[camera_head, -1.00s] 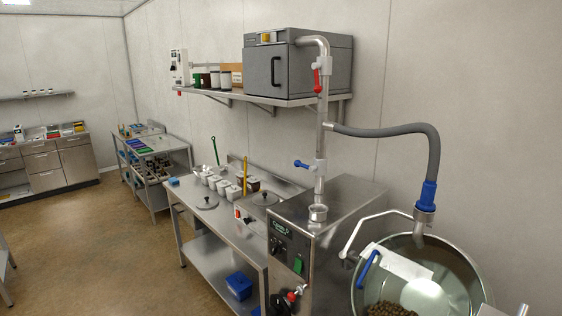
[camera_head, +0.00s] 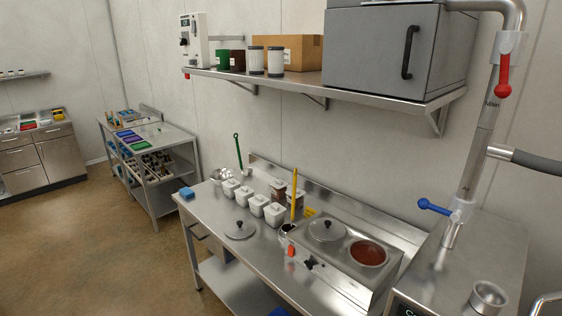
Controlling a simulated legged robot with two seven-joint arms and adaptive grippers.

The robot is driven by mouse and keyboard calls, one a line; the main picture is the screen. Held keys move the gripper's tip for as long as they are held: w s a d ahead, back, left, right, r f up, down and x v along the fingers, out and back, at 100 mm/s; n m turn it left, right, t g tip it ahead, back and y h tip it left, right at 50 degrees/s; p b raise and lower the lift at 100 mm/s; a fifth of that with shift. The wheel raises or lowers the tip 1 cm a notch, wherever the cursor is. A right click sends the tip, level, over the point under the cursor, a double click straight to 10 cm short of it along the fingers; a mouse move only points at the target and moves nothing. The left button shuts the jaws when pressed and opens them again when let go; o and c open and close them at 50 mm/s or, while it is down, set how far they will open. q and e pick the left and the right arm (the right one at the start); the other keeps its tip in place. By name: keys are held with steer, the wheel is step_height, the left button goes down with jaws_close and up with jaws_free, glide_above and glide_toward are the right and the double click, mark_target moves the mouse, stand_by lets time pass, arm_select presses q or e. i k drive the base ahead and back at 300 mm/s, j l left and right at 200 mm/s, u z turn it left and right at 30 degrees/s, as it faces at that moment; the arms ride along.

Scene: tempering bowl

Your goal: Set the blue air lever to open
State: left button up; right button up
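The blue air lever (camera_head: 434,207) is on a valve low on the steel pipe (camera_head: 480,135) at the right. Its handle sticks out sideways to the left, across the pipe, and tilts slightly. A red lever (camera_head: 503,77) hangs downward along the same pipe, higher up. Neither of my grippers shows in the head view, so nothing is seen touching the blue lever.
A steel machine top (camera_head: 450,265) with a small metal cup (camera_head: 488,297) lies below the pipe. A wall shelf (camera_head: 310,84) carries a grey box oven (camera_head: 395,52). The steel bench (camera_head: 215,225) holds white containers and a warmer with brown liquid (camera_head: 368,253). The floor at left is clear.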

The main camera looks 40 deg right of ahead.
mark_target(455, 215)
steer(key=i+z, duration=0.15)
steer(key=i, duration=0.45)
steer(key=i+j+z, duration=0.1)
steer(key=i, duration=0.5)
steer(key=i+j+z, duration=0.15)
steer(key=i, duration=0.45)
steer(key=i+j+z, duration=0.1)
steer(key=z, duration=2.2)
